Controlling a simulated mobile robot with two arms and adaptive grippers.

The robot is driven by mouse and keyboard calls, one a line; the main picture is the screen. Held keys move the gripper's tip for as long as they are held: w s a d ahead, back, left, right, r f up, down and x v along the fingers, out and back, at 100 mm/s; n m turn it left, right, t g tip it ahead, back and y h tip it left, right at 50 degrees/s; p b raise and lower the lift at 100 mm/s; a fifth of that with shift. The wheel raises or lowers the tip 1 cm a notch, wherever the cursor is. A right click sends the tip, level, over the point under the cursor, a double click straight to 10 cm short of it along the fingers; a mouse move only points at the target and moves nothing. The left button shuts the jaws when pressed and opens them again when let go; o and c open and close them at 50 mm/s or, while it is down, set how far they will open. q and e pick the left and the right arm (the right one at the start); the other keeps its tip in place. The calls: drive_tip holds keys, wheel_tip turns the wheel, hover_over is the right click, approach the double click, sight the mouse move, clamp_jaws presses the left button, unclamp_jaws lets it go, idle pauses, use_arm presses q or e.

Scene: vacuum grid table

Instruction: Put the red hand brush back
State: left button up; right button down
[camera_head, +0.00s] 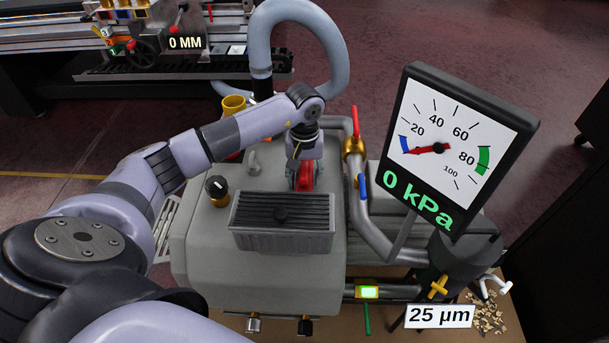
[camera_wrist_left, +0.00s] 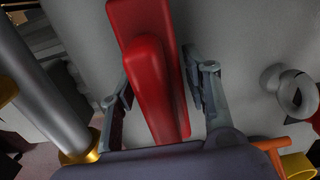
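The red hand brush (camera_head: 306,176) is at the back of the grey machine, behind the black ribbed block; my arm partly hides it. In the left wrist view, the red brush (camera_wrist_left: 152,85) runs lengthwise between the fingers of my left gripper (camera_wrist_left: 158,75). One finger is close along each side, and I cannot tell whether both press on it. In the head view, my left gripper (camera_head: 302,160) points down at the brush. Whether the brush rests on the machine is unclear. My right gripper is not in view.
A black knob (camera_head: 216,187) and the ribbed block (camera_head: 282,222) stand on the machine. A silver pipe with a brass, red-handled valve (camera_head: 354,147) is close right of my gripper. A yellow cup (camera_head: 233,105) is behind. The large gauge (camera_head: 450,145) stands right.

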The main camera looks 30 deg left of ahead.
use_arm(q)
drive_tip(key=shift+o, duration=0.7)
drive_tip(key=shift+r, duration=0.3)
wheel_tip(320, 180, up, 11)
drive_tip(key=shift+f+p, duration=0.2)
drive_tip(key=shift+p, duration=0.35)
drive_tip(key=shift+r, duration=0.5)
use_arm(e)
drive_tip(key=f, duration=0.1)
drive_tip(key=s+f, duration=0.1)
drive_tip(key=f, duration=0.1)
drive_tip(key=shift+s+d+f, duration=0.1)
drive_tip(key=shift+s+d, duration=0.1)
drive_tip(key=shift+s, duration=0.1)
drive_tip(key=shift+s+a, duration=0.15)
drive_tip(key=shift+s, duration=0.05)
